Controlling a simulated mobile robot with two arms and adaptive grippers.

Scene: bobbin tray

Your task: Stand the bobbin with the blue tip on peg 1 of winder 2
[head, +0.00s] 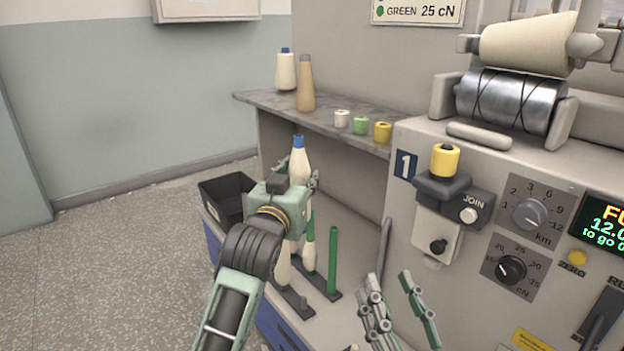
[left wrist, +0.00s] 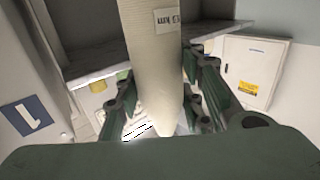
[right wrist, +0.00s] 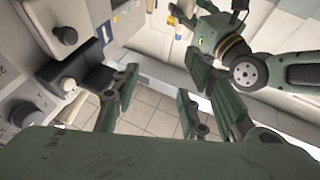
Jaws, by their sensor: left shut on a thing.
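A cream bobbin with a blue tip (head: 299,162) stands roughly upright in my left gripper (head: 300,185), which is shut around it. In the left wrist view the held bobbin (left wrist: 152,65) runs between the fingers and bears a small label. My right gripper (head: 400,308) is open and empty in front of the machine; its spread fingers also show in the right wrist view (right wrist: 155,105). A bare green peg (head: 332,260) stands on a dark base. Beside it is a cream bobbin with a green tip (head: 309,248). My left arm partly hides another cream shape (head: 283,266).
The machine at right carries a blue "1" plate (head: 404,165); no "2" plate shows. The shelf (head: 340,112) holds another blue-tipped cream bobbin (head: 285,72), a tan cone (head: 305,84) and small spools. A black bin (head: 226,198) stands at left, with open floor beyond.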

